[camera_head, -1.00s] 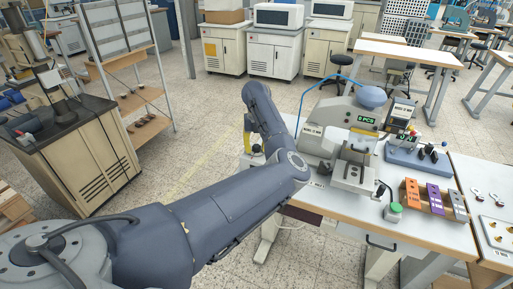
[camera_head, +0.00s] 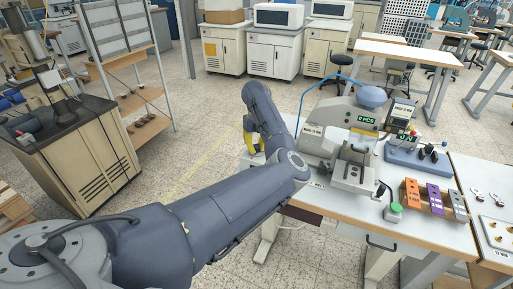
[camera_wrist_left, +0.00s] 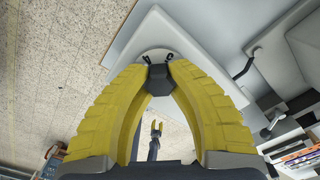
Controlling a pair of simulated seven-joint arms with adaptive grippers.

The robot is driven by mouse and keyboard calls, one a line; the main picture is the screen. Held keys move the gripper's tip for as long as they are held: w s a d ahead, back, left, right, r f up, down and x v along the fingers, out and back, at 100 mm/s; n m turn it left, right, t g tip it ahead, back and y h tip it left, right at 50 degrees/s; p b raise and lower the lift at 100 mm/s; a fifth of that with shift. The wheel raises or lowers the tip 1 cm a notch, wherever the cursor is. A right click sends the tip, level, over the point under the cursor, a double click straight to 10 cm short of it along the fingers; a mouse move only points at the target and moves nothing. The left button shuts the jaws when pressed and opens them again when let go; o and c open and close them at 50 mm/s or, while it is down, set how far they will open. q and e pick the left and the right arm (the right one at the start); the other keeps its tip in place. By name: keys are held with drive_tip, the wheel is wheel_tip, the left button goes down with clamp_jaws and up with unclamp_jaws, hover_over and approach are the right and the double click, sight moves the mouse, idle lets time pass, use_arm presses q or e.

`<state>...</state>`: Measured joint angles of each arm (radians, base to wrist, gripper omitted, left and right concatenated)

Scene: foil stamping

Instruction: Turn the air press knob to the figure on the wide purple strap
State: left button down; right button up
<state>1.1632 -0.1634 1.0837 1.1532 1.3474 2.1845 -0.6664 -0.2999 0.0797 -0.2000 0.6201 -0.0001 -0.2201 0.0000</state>
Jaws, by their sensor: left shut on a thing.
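The air press (camera_head: 350,140) stands on the bench, a grey machine with a blue-grey top. My left gripper (camera_head: 254,142) is at its left side, mostly behind my arm. In the left wrist view my left gripper (camera_wrist_left: 158,80) has its yellow fingertips closed on a dark faceted knob (camera_wrist_left: 160,88). A round pale dial plate (camera_wrist_left: 154,56) shows partly behind the knob; its marks are not readable. The purple strap (camera_head: 437,198) lies between an orange and a grey one on a rack; its figure is too small to read.
The orange strap (camera_head: 412,194) and grey strap (camera_head: 458,205) flank the purple one. A green button (camera_head: 394,210) sits near the bench front. A blue-grey fixture (camera_head: 418,157) stands right of the press. A blue hose arches over the press's left side.

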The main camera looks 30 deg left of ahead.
sight(256, 145)
use_arm(q)
drive_tip(key=n, duration=0.4)
drive_tip(key=shift+n, duration=2.2)
drive_tip(key=c, duration=1.1)
unclamp_jaws()
wheel_tip(256, 145, up, 12)
